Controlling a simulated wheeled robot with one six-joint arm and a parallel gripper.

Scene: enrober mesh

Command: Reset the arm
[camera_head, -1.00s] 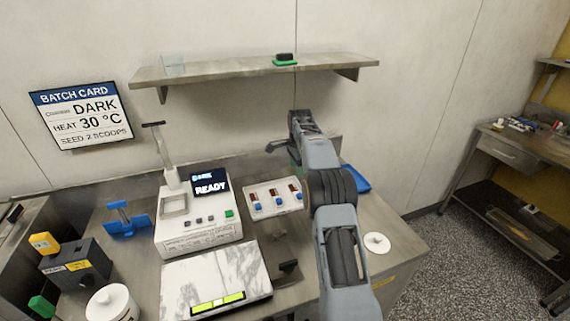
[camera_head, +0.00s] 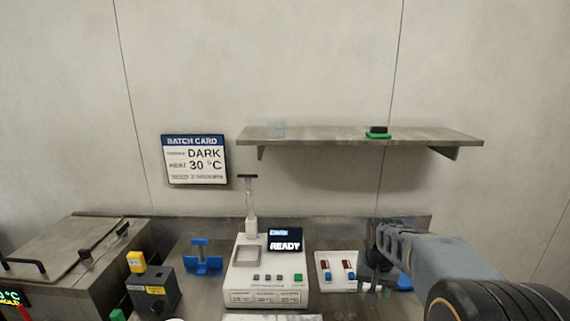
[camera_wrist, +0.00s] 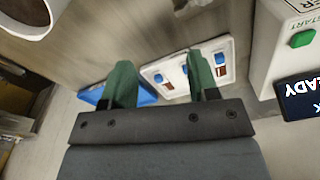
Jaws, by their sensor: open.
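My arm comes in from the lower right in the head view. My gripper (camera_head: 374,286) hangs at its end, beside the white switch panel (camera_head: 338,268) and partly in front of it. In the wrist view my gripper (camera_wrist: 162,72) shows two green fingers spread apart with nothing between them. Behind the fingers lie the white panel with blue switches (camera_wrist: 221,58) and a blue tray (camera_wrist: 146,94), which the left finger partly covers. The fingertips appear apart from both.
The white READY machine (camera_head: 264,283) stands left of my gripper. A shelf (camera_head: 300,135) runs along the wall above. A batch card (camera_head: 195,159) hangs left. A dark box with a yellow block (camera_head: 136,261) and a blue stand (camera_head: 202,258) are further left. A white round container (camera_wrist: 38,22) shows upper left in the wrist view.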

